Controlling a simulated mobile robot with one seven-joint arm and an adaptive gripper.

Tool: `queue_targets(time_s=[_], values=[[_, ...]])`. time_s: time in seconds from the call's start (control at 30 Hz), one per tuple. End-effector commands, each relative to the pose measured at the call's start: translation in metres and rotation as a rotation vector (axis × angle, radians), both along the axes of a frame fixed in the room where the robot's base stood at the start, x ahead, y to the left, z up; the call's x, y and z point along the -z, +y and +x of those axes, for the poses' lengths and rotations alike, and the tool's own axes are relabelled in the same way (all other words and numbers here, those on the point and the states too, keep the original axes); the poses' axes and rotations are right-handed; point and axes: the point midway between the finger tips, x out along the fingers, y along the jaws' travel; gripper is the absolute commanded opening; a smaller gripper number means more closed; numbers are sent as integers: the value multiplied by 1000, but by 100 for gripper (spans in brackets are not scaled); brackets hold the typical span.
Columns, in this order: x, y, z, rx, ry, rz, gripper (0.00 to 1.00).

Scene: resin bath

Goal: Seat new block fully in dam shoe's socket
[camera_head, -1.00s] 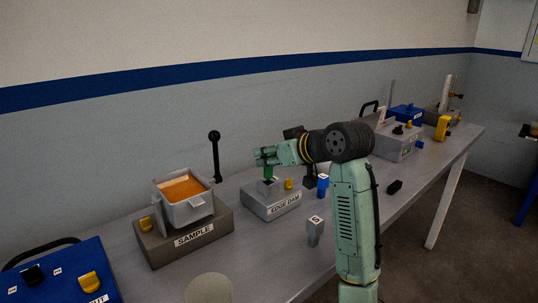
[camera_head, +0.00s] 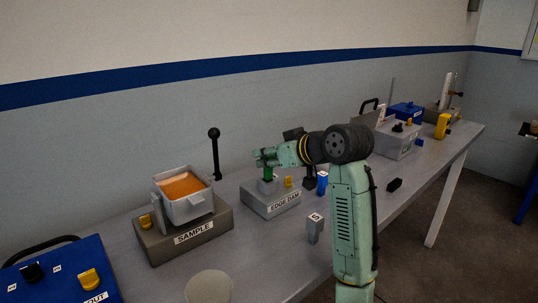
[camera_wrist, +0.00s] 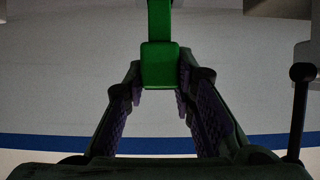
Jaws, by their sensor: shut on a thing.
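The green block (camera_head: 268,173) is held upright under my gripper (camera_head: 262,158), directly over the small grey dam shoe (camera_head: 268,187) on the EDGE DAM base (camera_head: 262,208). Its lower end meets or enters the top of the shoe; I cannot tell how deep it sits. In the wrist view the green block (camera_wrist: 160,66) lies between the two fingertips of my gripper (camera_wrist: 160,82), with a narrower green part running up out of the frame. My gripper is shut on it. The socket itself is hidden.
A blue block (camera_head: 322,184) and a grey block (camera_head: 314,230) stand to the right. The SAMPLE base (camera_head: 190,238), with its orange-filled pan (camera_head: 196,208), and a black-knobbed lever (camera_head: 215,155) are at left.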

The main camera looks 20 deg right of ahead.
Motion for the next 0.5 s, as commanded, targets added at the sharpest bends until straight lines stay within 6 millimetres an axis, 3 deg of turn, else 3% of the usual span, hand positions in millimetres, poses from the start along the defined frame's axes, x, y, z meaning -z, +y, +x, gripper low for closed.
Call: queue_targets(time_s=[0.5], values=[[14,0,0,0,0,0,1]])
